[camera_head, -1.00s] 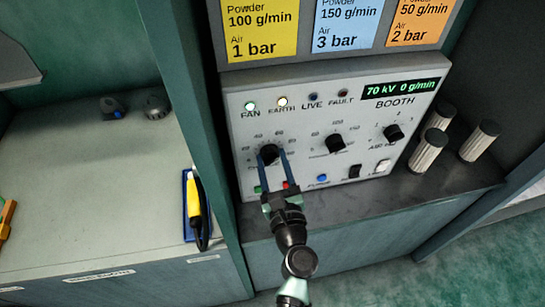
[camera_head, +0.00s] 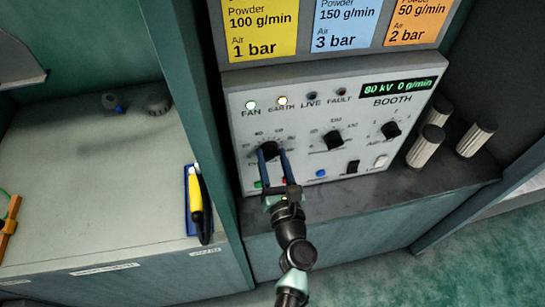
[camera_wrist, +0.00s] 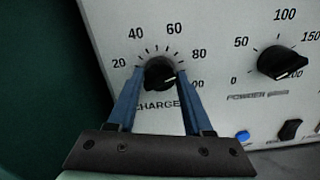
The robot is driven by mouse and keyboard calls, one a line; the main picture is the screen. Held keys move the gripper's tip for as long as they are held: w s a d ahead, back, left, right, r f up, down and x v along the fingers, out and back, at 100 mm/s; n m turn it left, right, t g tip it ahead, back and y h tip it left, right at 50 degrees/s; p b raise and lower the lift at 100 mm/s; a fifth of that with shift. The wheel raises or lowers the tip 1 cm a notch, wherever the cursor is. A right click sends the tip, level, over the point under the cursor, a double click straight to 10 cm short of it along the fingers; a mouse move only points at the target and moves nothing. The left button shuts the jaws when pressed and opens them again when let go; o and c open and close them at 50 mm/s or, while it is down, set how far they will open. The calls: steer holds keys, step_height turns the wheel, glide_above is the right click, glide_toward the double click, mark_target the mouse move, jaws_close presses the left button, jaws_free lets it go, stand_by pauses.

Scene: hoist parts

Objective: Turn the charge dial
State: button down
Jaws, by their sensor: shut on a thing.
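The charge dial (camera_wrist: 160,74) is a black knob at the left of the control panel (camera_head: 238,130), with marks from 20 to 80 and beyond around it. In the wrist view its pointer line points right, below the 80 mark. It also shows in the head view (camera_head: 269,150). The panel's green display (camera_head: 399,87) reads 80 kV 0 g/min. My gripper (camera_head: 271,158) has its two blue fingers on either side of the dial and is shut on it. In the wrist view the fingers (camera_wrist: 158,82) cover part of the scale's lower sides.
The powder dial (camera_wrist: 282,63) is right of the charge dial, and the air dial (camera_head: 391,129) is farther right. Buttons and switches line the panel's bottom. A green post stands left of the panel. Several pale cylinders (camera_head: 426,146) stand at right.

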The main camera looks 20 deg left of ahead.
steer(key=shift+c, duration=1.5)
jaws_free()
steer(key=b+v, duration=0.1)
steer(key=v, duration=1.2)
